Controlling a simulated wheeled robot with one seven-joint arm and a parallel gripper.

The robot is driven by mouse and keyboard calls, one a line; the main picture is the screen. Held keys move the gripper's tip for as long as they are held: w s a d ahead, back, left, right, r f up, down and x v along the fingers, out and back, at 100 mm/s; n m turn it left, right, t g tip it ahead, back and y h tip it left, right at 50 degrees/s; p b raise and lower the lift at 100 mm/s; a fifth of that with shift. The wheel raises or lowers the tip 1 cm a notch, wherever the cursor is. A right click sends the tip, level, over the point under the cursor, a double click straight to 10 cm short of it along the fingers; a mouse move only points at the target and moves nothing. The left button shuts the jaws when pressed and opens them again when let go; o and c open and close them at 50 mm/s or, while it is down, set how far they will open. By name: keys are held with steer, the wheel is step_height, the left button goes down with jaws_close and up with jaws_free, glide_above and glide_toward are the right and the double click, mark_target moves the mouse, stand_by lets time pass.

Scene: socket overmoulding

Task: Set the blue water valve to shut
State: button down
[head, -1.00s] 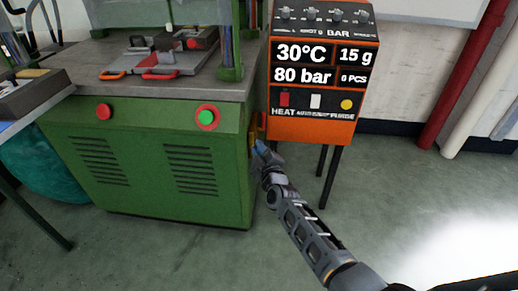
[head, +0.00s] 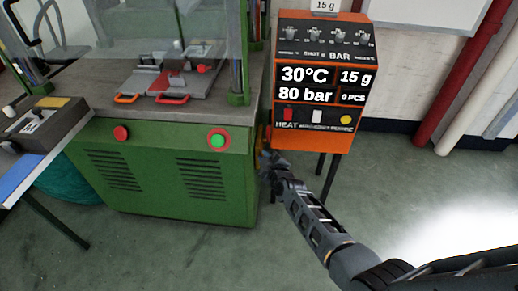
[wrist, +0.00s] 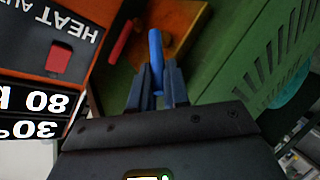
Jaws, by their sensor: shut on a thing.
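The blue water valve handle (wrist: 155,48) stands between my gripper's fingers (wrist: 157,88) in the wrist view, pointing up toward a brownish-orange plate (wrist: 183,22). The gripper is shut on this handle; its upper part sticks out past the fingertips. In the head view my gripper (head: 268,160) is at the right side of the green machine (head: 160,180), below the orange control box. The blue handle is hidden there by the gripper.
A red lever (wrist: 121,42) sits close beside the blue handle, left of it in the wrist view. The orange control box (head: 322,85) reads 30°C and 80 bar. Its dark legs (head: 328,175) stand right of my gripper. Floor (head: 420,190) to the right is clear.

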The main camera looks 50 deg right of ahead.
steer(key=shift+s+d, duration=0.1)
steer(key=shift+d, duration=0.1)
steer(key=c, duration=1.1)
jaws_free()
steer(key=shift+a, duration=0.1)
steer(key=shift+r, duration=0.1)
steer(key=p+v, duration=0.5)
steer(key=v, duration=0.2)
steer(key=shift+s+r, duration=0.2)
steer(key=shift+s, duration=0.05)
steer(key=shift+a, duration=0.15)
